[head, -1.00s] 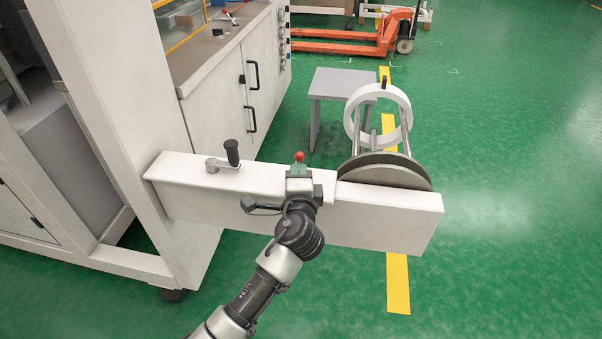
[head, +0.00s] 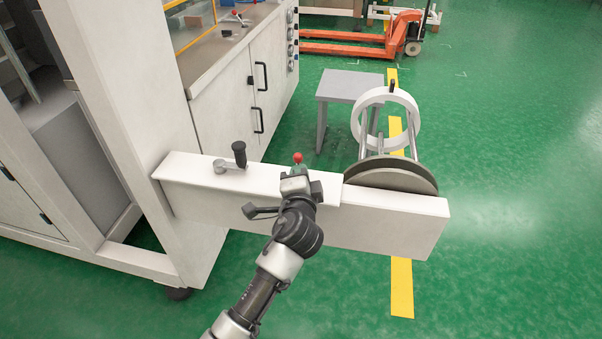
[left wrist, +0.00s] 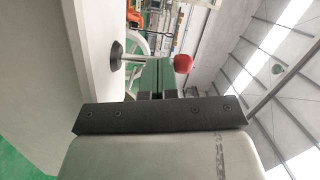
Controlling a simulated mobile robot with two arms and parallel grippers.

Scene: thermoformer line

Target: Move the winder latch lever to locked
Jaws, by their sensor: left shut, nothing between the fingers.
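The winder latch lever is a short metal rod with a red ball knob (head: 298,158), standing on the white winder beam (head: 400,225). In the left wrist view the rod runs from a black base (left wrist: 116,55) on the white surface to the red knob (left wrist: 183,63). My left gripper (head: 298,172) is shut and empty, with its green fingers (left wrist: 157,78) close to the rod just below the knob. They overlap the rod in view; I cannot tell whether they touch. In the head view my gripper hides the lever's base. My right gripper is not in view.
A crank with a black handle (head: 239,154) stands on the beam to the left. A grey disc (head: 390,177) and a white ring (head: 412,110) are at the right. A grey stool (head: 350,86) stands behind. Green floor is clear at the right.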

